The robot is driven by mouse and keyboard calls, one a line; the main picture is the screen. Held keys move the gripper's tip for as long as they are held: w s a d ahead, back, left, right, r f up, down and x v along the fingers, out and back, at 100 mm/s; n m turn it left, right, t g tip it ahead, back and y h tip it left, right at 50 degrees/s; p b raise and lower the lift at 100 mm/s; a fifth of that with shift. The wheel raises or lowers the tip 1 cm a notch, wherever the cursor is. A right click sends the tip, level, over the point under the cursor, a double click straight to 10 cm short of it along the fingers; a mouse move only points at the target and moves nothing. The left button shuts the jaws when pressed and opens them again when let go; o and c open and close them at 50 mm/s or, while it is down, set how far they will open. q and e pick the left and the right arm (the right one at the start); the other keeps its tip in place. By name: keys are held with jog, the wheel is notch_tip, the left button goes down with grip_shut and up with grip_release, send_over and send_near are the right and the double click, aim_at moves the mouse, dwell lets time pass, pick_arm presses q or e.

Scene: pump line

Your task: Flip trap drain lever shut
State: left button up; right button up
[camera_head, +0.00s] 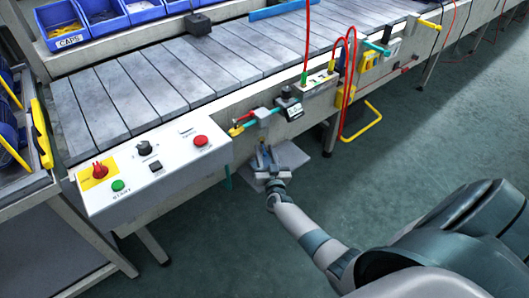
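My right gripper (264,158) is at the front edge of the pump line, below a small pipe fitting with a teal section (249,122) and a yellow-tipped lever (235,131). I cannot tell which lever is the trap drain lever; this fitting is the nearest one to the gripper. The fingers are small and partly merged with the grey plate behind, so their gap and any contact are unclear. My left gripper is not in view.
A white control box (155,165) with red, green and black controls is left of the gripper. A small display (294,112) is just above right. Red hoses (350,75) and a yellow bracket (365,125) are further right. Green floor in front is open.

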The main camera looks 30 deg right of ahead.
grip_shut()
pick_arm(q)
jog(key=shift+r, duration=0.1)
pick_arm(e)
jog(key=h, duration=0.1)
jog(key=m+g+h+p, duration=0.1)
jog(key=a+m+h, duration=0.1)
jog(key=shift+w+r+g+p, duration=0.1)
jog(key=shift+w+g+p, duration=0.2)
jog(key=shift+p, duration=0.05)
jog(key=shift+w+a+m+g+h, duration=0.1)
jog(key=shift+m+g+h, duration=0.4)
jog(key=shift+m+h, duration=0.3)
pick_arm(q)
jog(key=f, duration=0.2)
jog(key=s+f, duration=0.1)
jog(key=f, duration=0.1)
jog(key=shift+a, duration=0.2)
